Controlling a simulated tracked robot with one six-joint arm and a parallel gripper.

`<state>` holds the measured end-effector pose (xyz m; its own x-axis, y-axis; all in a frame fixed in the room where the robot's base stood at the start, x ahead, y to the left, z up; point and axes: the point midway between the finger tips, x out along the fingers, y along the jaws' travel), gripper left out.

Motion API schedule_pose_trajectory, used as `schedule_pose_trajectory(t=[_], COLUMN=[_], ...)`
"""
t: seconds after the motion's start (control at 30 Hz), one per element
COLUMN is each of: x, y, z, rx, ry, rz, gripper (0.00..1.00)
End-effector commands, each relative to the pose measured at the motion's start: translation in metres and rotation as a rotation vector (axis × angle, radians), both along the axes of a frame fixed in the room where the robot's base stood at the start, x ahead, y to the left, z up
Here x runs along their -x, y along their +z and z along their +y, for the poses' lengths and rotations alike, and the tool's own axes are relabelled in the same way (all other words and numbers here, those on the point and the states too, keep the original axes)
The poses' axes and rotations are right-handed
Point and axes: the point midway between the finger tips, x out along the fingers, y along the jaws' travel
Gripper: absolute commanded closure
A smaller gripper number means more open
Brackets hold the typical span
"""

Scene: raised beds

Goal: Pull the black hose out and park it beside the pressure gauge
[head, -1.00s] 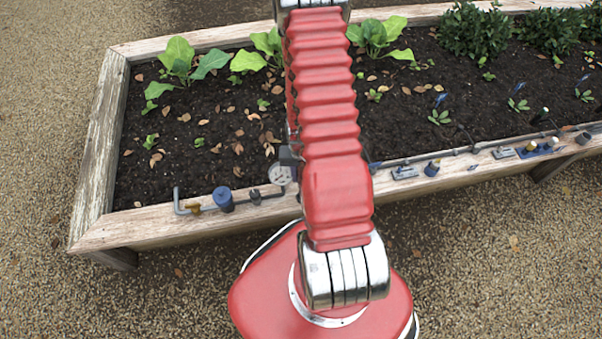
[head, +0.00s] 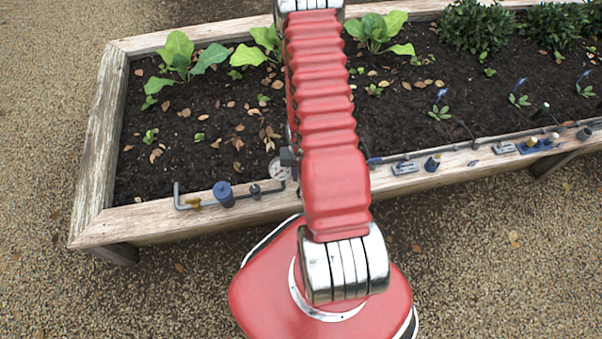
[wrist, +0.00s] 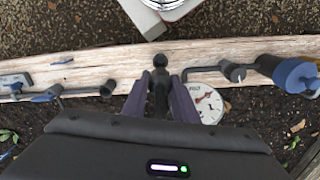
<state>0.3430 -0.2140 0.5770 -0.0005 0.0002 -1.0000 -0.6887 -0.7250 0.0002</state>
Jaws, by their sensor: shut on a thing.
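My gripper (wrist: 160,103) shows in the wrist view with its two purple-grey fingers closed around an upright dark piece, the black hose (wrist: 159,78). Its rounded end stands up between the fingers, over the timber rim. Whether its lower end is still in a fitting cannot be told. The pressure gauge (wrist: 210,105), with a white dial and red marking, is just right of the fingers in the wrist view. In the head view the gauge (head: 279,169) is just left of my red arm, which hides the gripper and hose.
The raised bed's timber rim (head: 140,217) carries a grey pipe (wrist: 203,69), a black fitting (wrist: 233,72) and a blue canister (wrist: 291,74), right of the fingers. An open-ended pipe (wrist: 82,92) lies to their left. Leafy plants (head: 180,58) grow in the soil.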

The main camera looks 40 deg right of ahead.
Motion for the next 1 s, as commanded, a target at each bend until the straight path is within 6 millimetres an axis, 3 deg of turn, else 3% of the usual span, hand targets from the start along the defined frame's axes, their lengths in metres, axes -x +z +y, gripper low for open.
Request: schedule_pose_trajectory(t=[1.0], x=[0.000], y=[-0.036], z=[0.000], rx=[0.000], ry=[0.000], rz=[0.000], gripper=[0.97])
